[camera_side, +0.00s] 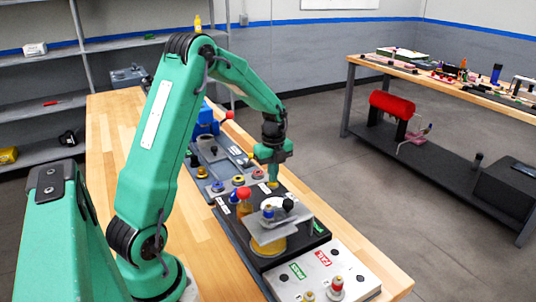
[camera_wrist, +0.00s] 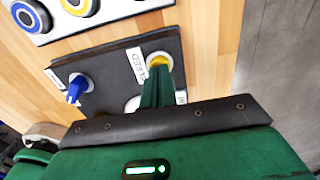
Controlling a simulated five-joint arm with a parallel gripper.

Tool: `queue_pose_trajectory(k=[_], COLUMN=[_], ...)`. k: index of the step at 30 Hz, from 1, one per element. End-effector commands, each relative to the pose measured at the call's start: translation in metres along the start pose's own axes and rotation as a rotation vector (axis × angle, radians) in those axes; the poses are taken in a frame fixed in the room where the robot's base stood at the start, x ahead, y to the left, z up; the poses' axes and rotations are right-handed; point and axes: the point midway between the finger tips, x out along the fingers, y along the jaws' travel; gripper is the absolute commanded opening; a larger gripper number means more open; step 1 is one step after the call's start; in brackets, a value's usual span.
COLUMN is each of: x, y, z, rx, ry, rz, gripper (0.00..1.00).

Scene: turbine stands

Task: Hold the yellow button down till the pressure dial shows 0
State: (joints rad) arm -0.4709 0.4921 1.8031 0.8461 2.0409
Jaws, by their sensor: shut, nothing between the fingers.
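The yellow button (camera_wrist: 158,60) sits on a black panel (camera_wrist: 110,66) beside a white label reading BLEED. My gripper (camera_wrist: 158,72) is shut and empty, its fingertips pointing down at the button and covering part of it. I cannot tell whether they touch it or whether it is pressed in. In the side view my gripper (camera_side: 272,178) is right above the same button (camera_side: 272,184). A round white face, probably the pressure dial (camera_side: 272,203), lies just in front of the button. Its reading is too small to see, and my fingers hide most of it in the wrist view.
A blue knob (camera_wrist: 76,88) is on the same panel. A red-topped orange part (camera_side: 244,204) and a raised grey plate with a yellow cylinder (camera_side: 268,244) stand close by. Bare wood (camera_side: 190,225) lies left of the panels.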

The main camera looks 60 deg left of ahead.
Motion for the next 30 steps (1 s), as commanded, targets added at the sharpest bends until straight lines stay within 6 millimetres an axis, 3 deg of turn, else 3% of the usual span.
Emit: queue_pose_trajectory(k=[9,30], x=[0.022,0.023], y=[0.001,0.003], z=[-0.001,-0.001], rx=[0.001,0.0], ry=[0.002,0.005], rz=[0.004,0.01], gripper=[0.0,0.0])
